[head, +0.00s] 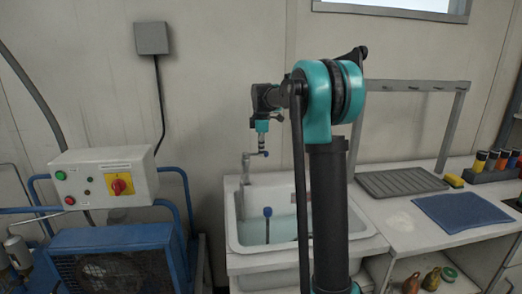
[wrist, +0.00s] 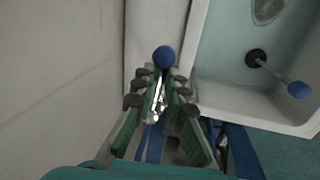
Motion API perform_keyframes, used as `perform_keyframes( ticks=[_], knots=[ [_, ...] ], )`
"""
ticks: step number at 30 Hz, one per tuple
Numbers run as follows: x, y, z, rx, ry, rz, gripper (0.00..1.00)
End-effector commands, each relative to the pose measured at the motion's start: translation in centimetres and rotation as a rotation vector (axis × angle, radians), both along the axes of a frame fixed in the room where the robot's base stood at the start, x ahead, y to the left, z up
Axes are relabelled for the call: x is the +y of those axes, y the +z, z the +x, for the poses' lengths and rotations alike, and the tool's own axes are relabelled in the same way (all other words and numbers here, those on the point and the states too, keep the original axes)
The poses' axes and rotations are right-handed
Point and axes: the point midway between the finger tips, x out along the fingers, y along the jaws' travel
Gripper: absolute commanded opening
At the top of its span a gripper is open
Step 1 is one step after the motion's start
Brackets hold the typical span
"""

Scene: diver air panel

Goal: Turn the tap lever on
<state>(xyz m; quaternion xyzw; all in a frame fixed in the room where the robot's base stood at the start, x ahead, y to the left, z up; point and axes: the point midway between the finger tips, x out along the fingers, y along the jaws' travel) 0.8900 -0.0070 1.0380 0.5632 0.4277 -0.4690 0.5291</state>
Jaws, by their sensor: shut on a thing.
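The tap lever (wrist: 164,57) is a thin metal bar with a blue ball at its end. In the wrist view it runs between the fingers of my gripper (wrist: 160,88), with the ball just beyond the fingertips. The gripper is shut on the lever. In the head view, my gripper (head: 262,144) points down at the lever beside the grey tap (head: 246,167), at the back left of the white sink (head: 282,254). The fingers and lever are small there, and the lever's exact angle is hard to tell.
A rod with a blue knob (head: 267,212) stands in the sink; it also shows in the wrist view (wrist: 299,90). A control box (head: 105,176) and blue-framed machine (head: 115,255) stand left. The right counter holds a ridged mat (head: 400,182) and blue cloth (head: 462,211).

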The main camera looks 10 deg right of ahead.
Motion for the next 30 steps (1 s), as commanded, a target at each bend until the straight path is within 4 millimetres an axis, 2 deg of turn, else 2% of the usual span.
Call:
perform_keyframes(
  ticks=[17, 30],
  knots=[
    [1.3, 0.0, -3.0, -0.001, -0.487, -0.001, 0.0],
    [3.4, 0.0, -4.8, -0.001, -0.903, -0.001, 0.0]
  ],
)
